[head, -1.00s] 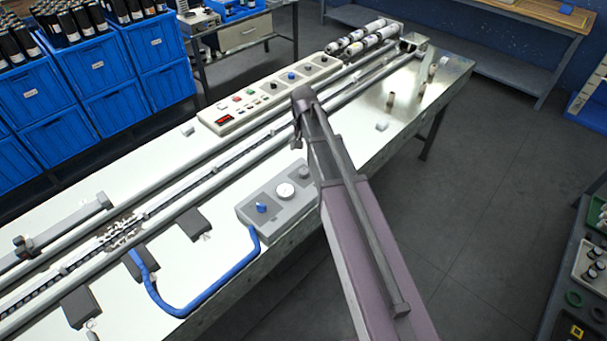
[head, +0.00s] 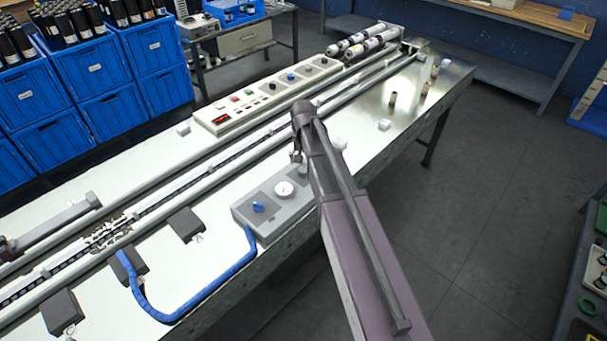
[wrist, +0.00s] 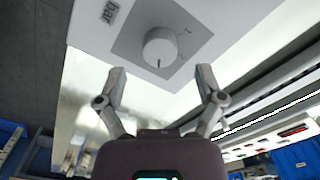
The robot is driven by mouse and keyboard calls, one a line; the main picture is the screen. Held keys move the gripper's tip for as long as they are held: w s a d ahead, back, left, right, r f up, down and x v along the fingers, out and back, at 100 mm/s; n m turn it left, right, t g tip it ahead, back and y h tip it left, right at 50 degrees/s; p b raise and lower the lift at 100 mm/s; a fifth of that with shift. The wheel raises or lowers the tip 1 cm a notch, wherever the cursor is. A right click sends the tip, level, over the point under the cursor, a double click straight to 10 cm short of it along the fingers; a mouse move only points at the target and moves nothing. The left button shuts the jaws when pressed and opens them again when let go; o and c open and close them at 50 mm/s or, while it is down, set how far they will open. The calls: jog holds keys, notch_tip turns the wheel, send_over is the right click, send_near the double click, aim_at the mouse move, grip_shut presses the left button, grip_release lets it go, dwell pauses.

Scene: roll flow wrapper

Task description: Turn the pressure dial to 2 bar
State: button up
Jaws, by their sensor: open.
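The grey control box (head: 262,228) sits at the table's front edge. It carries a blue knob (head: 258,207), a round white gauge (head: 284,190) and a grey dial (head: 303,170), which is partly hidden by my arm. In the wrist view a pale round dial (wrist: 159,46) stands on a darker grey square plate, with a dark pointer mark toward the picture's bottom. My gripper is mostly hidden in the head view.
A blue hose (head: 190,305) runs from the box along the table's front. Long rails (head: 160,208) and a control panel (head: 262,100) with several buttons lie behind it. Small loose pieces (head: 384,125) lie on the clear right part of the tabletop.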

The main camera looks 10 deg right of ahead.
aim_at(304, 169)
jog(key=shift+f+b, duration=1.6)
jog(key=shift+f, duration=0.3)
jog(key=c, duration=1.1)
